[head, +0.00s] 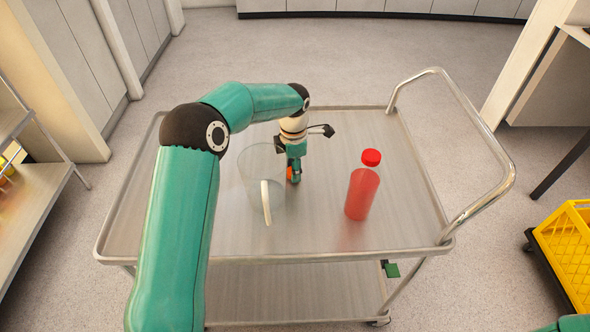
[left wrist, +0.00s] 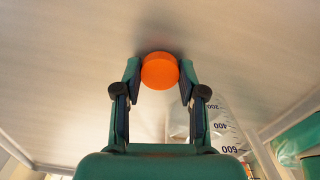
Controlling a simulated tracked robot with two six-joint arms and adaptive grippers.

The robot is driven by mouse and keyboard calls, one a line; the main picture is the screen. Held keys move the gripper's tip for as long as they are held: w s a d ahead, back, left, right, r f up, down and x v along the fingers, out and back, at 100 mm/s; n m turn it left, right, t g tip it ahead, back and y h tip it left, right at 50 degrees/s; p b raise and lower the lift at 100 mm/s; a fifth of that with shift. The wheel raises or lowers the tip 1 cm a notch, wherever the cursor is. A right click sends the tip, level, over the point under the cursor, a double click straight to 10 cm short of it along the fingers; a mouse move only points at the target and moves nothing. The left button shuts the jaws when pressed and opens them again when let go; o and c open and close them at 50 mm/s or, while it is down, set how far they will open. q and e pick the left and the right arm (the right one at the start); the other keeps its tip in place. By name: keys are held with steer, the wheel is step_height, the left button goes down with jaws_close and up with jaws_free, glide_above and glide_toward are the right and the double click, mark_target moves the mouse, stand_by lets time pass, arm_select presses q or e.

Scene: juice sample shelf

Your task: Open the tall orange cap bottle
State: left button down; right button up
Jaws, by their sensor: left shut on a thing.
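An orange cap (left wrist: 160,71) sits between the two fingers of my left gripper (left wrist: 159,80) in the left wrist view. A bottle of red liquid with a red cap (head: 362,188) stands upright to the right, apart from the gripper. My right gripper is not in view.
A clear jug (head: 250,165) with a pale handle stands just left of the left gripper; its volume marks show in the left wrist view (left wrist: 222,126). The cart top (head: 400,220) is otherwise bare. A yellow crate (head: 565,245) is at right, a shelf (head: 35,195) at left.

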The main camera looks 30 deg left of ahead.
arm_select(q)
steer(key=shift+f, duration=0.4)
steer(key=shift+f, duration=0.15)
steer(key=c, duration=0.7)
jaws_free()
steer(key=shift+o, duration=0.2)
steer(key=shift+r, duration=0.2)
